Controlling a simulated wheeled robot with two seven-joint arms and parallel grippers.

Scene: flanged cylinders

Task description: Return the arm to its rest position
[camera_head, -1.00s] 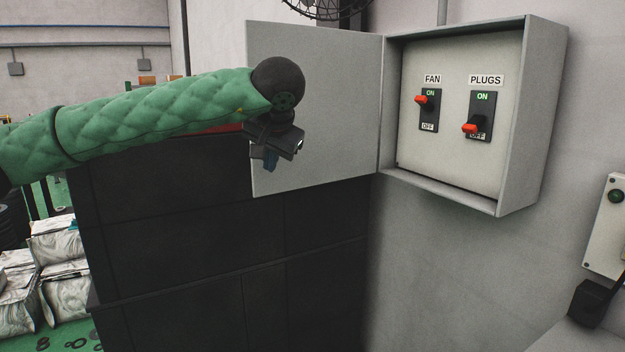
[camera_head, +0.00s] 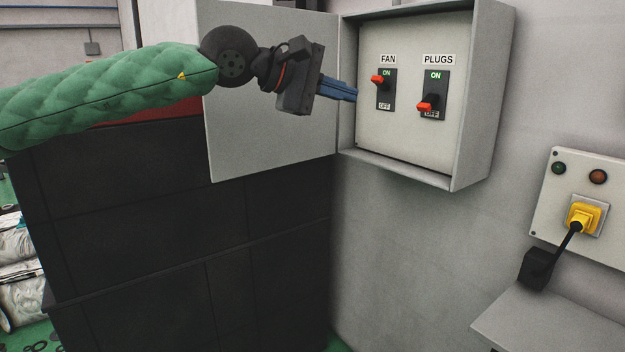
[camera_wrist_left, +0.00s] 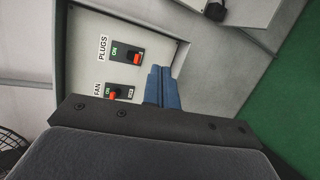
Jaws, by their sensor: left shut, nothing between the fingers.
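My left arm in its green padded sleeve comes in from the left in the head view. My left gripper (camera_head: 352,94) is shut and empty, its blue fingers together and pointing right at the open front of the grey switch box (camera_head: 478,120). In the left wrist view the shut blue fingers (camera_wrist_left: 162,88) overlap the lower edge of the box panel. The FAN switch (camera_head: 382,82) has its red lever up by ON. The PLUGS switch (camera_head: 431,98) has its red lever down by OFF. My right gripper is not in view.
The box's open door (camera_head: 270,140) stands behind my left gripper. Dark cabinets (camera_head: 150,230) fill the lower left. A panel with a yellow plug (camera_head: 583,218) and black cable is on the right wall, above a grey ledge (camera_head: 560,325).

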